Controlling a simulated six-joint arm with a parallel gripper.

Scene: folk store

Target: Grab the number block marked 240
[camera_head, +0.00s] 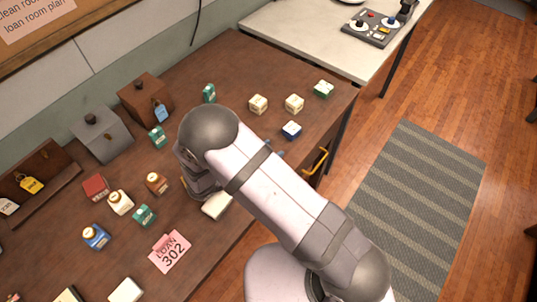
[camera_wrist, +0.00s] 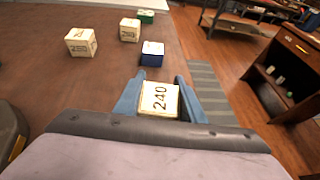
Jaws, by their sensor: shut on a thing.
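The cream number block marked 240 (camera_wrist: 159,99) sits between the two blue fingers of my gripper (camera_wrist: 160,85) in the wrist view. Its number faces the camera, turned sideways. The fingers are shut on its sides. In the head view my arm hides the held block and most of the gripper. I cannot tell whether the block is clear of the table.
Two cream blocks (camera_head: 258,103) (camera_head: 294,103), a blue block (camera_head: 291,130) and a green block (camera_head: 323,89) stand on the brown table (camera_head: 270,60) beyond my gripper.

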